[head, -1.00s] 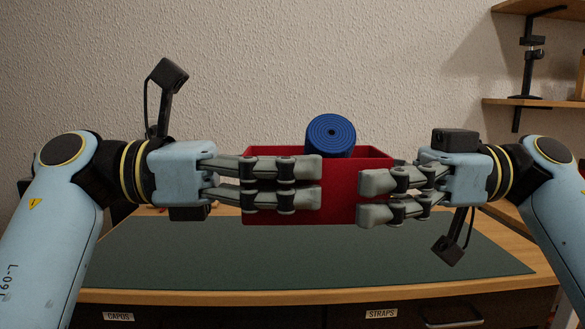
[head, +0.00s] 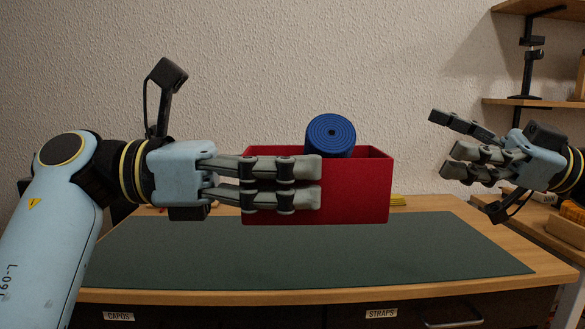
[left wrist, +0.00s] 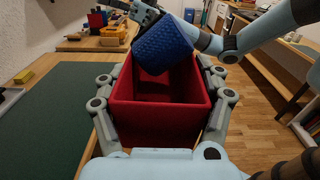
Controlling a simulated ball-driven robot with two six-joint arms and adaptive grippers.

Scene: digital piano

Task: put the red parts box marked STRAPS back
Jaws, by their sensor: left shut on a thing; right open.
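The red parts box (head: 350,196) is held in the air above the bench, upright, by my left gripper (head: 318,185), whose fingers lie across its front face. The left wrist view shows the fingers on both sides of the red box (left wrist: 160,125). A blue roll (head: 330,137) shows at the box's top in the head view; in the left wrist view (left wrist: 163,45) it is at the far end of the box. A label reading STRAPS (head: 381,313) is on a drawer front below the bench top.
A dark green mat (head: 300,255) covers most of the wooden bench top (head: 200,296) and is clear. A drawer label reading CAPOS (head: 118,316) is at the left. Wooden shelves (head: 545,103) with a black stand (head: 529,60) are at the upper right.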

